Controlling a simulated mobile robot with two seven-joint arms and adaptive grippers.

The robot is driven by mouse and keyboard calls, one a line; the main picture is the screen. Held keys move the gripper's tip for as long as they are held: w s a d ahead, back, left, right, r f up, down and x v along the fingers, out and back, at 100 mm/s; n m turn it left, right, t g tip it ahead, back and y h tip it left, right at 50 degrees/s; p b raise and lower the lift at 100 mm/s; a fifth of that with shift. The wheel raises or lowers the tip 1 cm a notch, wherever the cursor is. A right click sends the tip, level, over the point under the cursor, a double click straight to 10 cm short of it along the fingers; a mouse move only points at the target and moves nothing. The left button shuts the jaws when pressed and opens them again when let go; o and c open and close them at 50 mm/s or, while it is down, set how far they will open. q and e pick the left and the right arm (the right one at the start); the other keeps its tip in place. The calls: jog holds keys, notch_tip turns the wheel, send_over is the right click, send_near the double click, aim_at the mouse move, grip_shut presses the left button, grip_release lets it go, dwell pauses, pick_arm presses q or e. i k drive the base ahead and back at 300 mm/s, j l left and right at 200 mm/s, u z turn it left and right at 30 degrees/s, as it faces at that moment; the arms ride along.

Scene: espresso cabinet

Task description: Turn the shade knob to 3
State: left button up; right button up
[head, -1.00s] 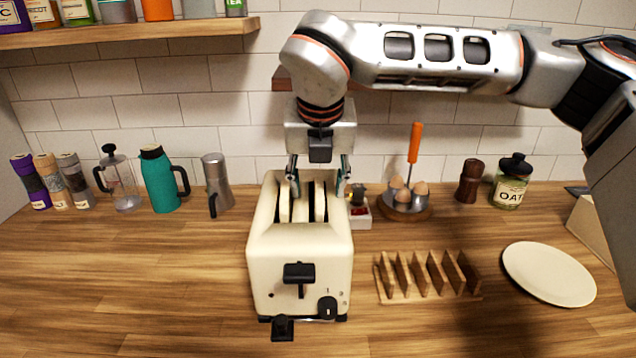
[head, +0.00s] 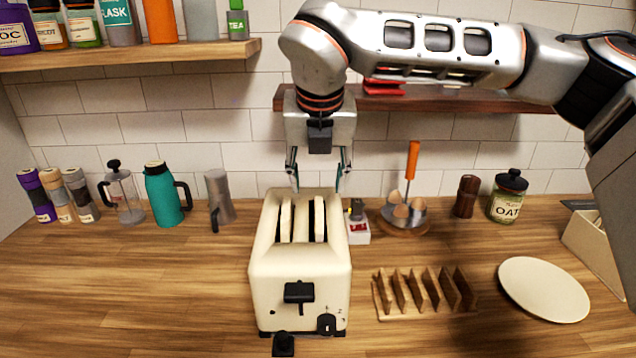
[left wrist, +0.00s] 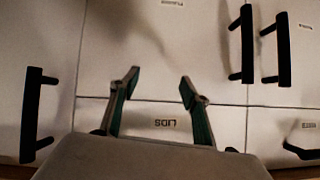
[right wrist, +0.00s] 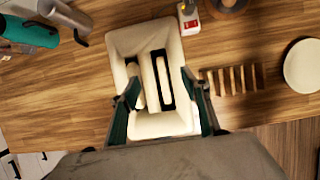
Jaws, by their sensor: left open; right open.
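The cream toaster (head: 300,262) stands on the counter, and two slices of bread (head: 285,220) show in its slots. The black shade knob (head: 326,324) is low on its front face, at the right, with small marks around it too small to read surely. A black lever (head: 299,292) is above and left of the knob. My right gripper (head: 319,182) is open and empty above the toaster's back end. In the right wrist view its open fingers (right wrist: 162,95) frame the toaster (right wrist: 120,45) from above. My left gripper (left wrist: 157,80) is open and empty, facing cabinet fronts.
A wooden toast rack (head: 425,293) and a cream plate (head: 543,289) lie right of the toaster.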

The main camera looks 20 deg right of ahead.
aim_at(327, 323)
jog(key=k, duration=1)
